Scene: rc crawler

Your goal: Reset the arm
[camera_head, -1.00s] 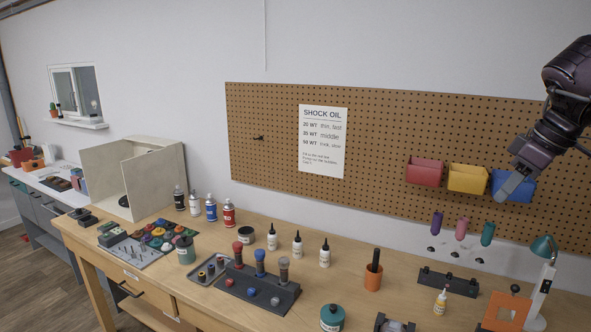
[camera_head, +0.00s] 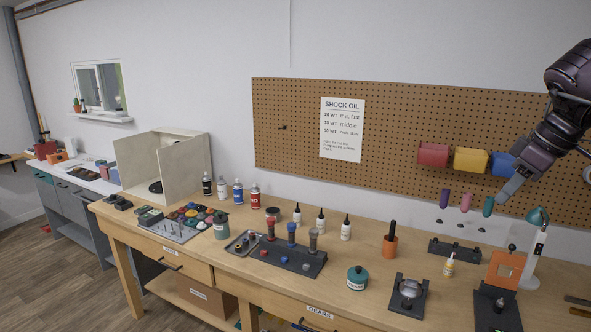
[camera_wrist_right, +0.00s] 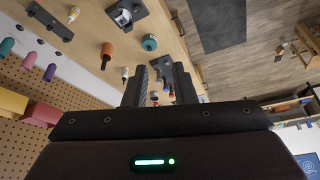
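My right arm comes in from the right edge of the head view, and its gripper (camera_head: 512,190) hangs in the air before the pegboard, overlapping the blue bin (camera_head: 499,163). In the right wrist view the two dark fingers of the right gripper (camera_wrist_right: 161,88) stand apart. Bench and small bottles show through the gap, and nothing is held. My left arm and gripper are not in view.
The wooden bench (camera_head: 345,262) holds several bottles, a dark stand with shock absorbers (camera_head: 290,262), an orange cup (camera_head: 389,246), an orange frame (camera_head: 506,268) and a teal-headed lamp (camera_head: 537,238). Red (camera_head: 433,155) and yellow (camera_head: 470,160) bins hang on the pegboard (camera_head: 295,125).

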